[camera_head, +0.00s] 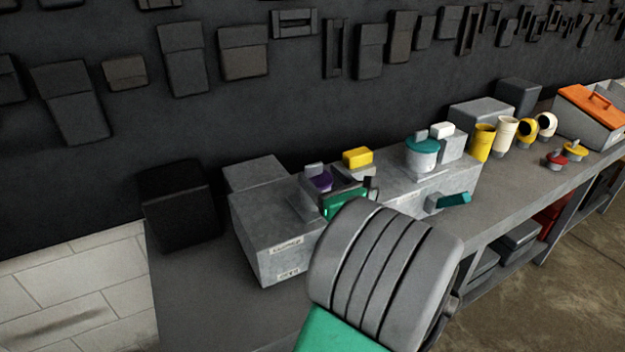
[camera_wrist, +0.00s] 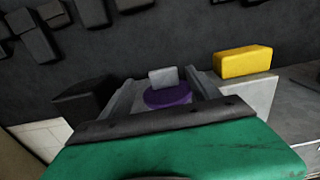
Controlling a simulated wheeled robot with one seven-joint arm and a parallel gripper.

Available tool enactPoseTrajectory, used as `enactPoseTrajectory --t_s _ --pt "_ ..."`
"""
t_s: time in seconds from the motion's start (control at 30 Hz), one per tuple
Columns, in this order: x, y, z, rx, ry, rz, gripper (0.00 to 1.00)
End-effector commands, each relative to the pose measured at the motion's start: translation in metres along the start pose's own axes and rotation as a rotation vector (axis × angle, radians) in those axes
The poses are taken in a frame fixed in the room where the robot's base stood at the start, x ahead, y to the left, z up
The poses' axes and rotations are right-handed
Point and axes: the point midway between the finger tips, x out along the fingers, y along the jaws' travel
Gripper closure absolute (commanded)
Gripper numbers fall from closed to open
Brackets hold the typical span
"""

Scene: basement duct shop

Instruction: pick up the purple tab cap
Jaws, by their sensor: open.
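The purple tab cap (camera_head: 320,181) is a round purple disc with an upright grey tab, on top of the grey metal box (camera_head: 262,222) on the bench. In the wrist view the purple tab cap (camera_wrist: 168,97) shows beyond the green and black gripper body, which hides its near part. My gripper (camera_head: 352,190) is just right of and in front of the cap in the head view. In the wrist view my gripper (camera_wrist: 162,84) is open, with one grey finger on either side of the cap. I cannot tell whether either finger touches it.
A yellow block cap (camera_head: 357,157) sits close behind, right of the purple one; a teal tab cap (camera_head: 422,147) and teal lever (camera_head: 453,199) are farther right. A black box (camera_head: 178,203) stands left. Yellow and white cylinders (camera_head: 482,142) stand along the bench. A dark wall is behind.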

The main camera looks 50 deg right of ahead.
Motion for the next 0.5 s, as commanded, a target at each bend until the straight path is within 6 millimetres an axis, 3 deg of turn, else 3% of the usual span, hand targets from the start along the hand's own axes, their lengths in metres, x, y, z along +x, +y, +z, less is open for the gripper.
enactPoseTrajectory --t_s 0.23,0.5 --pt "0.042 -0.003 0.000 0.000 0.001 0.004 0.29" --pt "0.045 -0.005 -0.001 -0.001 0.001 -0.001 0.31"
